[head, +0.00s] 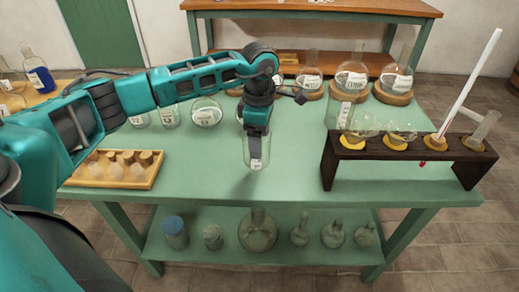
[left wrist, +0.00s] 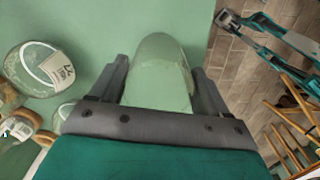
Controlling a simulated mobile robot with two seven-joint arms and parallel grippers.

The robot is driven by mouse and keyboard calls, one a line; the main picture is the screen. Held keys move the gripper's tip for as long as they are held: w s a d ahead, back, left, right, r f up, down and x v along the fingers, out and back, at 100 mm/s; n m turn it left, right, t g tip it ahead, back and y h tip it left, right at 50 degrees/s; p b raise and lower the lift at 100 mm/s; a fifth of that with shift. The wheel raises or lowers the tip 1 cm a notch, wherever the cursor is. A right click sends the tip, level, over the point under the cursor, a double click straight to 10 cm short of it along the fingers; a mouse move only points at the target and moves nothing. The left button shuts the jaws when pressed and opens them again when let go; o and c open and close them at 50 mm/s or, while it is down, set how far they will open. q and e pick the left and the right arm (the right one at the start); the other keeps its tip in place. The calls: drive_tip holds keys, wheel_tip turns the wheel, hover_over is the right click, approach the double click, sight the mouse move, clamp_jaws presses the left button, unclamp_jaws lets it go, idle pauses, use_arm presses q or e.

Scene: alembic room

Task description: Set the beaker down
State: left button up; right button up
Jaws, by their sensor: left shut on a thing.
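A clear glass beaker (head: 256,152) with a small white label is upright over the front middle of the green table (head: 290,185). My left gripper (head: 257,128) points down and is shut around its upper part. In the left wrist view the beaker (left wrist: 160,75) sits between the two grey fingers of the gripper (left wrist: 162,90). The beaker's base is at or just above the table top; I cannot tell if it touches. A teal and grey arm part, likely my right gripper (left wrist: 230,20), shows at the upper right of the wrist view, too small to read.
A dark wooden rack (head: 410,158) with glassware and a tall white rod stands at the right. A wooden tray (head: 115,175) of small stoppered jars is at the left. Labelled flasks (head: 207,112) stand behind. Bare table surrounds the beaker in front and between tray and rack.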

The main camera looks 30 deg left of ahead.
use_arm(q)
drive_tip(key=shift+f, duration=2.15)
drive_tip(key=shift+f, duration=0.15)
drive_tip(key=o, duration=1.1)
